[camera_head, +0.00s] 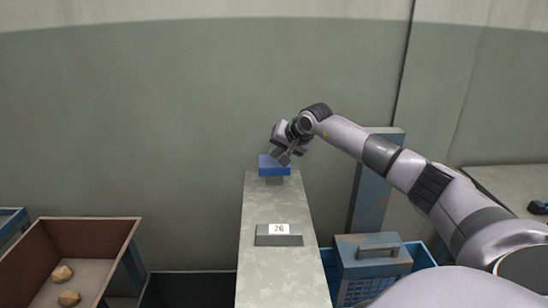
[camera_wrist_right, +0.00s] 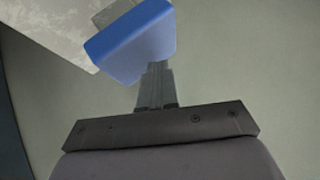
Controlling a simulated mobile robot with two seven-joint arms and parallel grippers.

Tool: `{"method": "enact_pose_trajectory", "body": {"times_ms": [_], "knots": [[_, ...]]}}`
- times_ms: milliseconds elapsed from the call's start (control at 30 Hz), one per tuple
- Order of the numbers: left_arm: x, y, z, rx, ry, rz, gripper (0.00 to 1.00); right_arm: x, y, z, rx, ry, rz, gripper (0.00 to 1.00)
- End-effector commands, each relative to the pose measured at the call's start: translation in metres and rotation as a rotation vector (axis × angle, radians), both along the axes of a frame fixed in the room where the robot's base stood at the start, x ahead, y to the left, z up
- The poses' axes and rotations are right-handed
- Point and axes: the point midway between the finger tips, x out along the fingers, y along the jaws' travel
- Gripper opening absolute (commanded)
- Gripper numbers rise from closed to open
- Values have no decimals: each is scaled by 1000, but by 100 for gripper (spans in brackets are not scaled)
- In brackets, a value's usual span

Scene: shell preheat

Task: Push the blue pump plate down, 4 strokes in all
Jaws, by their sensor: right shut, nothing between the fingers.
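The blue pump plate (camera_head: 270,170) sits at the far end of a long grey bench, on a short grey stem. My right gripper (camera_head: 285,161) reaches in from the right, with its fingers pointing down at the plate's upper right side. My left gripper is not in view.
A grey block with a label "26" (camera_head: 278,240) lies on the bench (camera_head: 258,210). A brown bin (camera_head: 120,236) with two tan lumps stands at left. A blue-grey box with a handle (camera_head: 372,268) sits in a blue crate at right. A blue post (camera_head: 362,195) stands behind my right arm.

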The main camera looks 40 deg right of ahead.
Motion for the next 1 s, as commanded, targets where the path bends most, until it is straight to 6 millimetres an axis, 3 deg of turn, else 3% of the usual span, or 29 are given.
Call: {"method": "enact_pose_trajectory", "body": {"times_ms": [467, 1000], "knots": [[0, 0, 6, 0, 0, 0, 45, 1, 0, 10, 0, -5, -1, 0], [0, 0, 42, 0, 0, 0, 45, 0, 0, 57, 0, -4, -1, 0]]}}
